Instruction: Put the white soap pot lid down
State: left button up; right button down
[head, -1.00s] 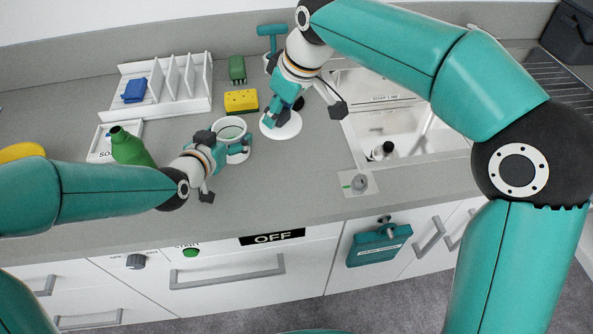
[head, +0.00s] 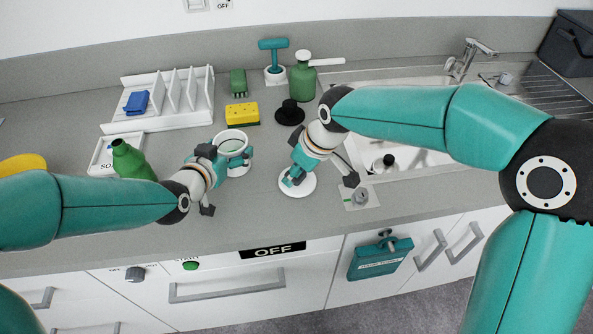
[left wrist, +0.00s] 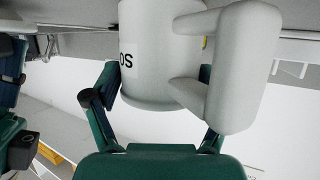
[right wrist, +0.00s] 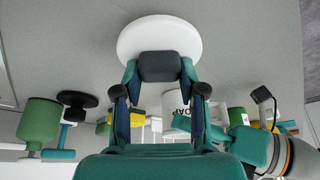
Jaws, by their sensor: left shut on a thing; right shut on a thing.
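The white round soap pot lid (head: 307,188) is low over the grey worktop, right of the pot and towards the front. My right gripper (head: 294,178) is shut on its knob. In the right wrist view the lid (right wrist: 158,32) shows as a white disc with its dark grey knob (right wrist: 158,66) between my fingers. I cannot tell whether the lid touches the worktop. My left gripper (head: 226,160) is shut on the white soap pot (head: 232,141), which is open on top.
A yellow sponge (head: 242,114), a black stopper-like thing (head: 290,113) and a green bottle (head: 303,82) stand behind. The sink (head: 400,158) is right. The worktop between pot and lid is clear.

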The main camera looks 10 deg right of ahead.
pick_arm(q)
jog(key=shift+s+f, duration=0.1)
jog(key=shift+f, duration=0.15)
pick_arm(e)
jog(key=shift+f, duration=0.2)
jog(key=shift+f, duration=0.2)
jog(key=c, duration=0.7)
grip_release()
jog(key=shift+r, duration=0.15)
jog(key=v, duration=1.2)
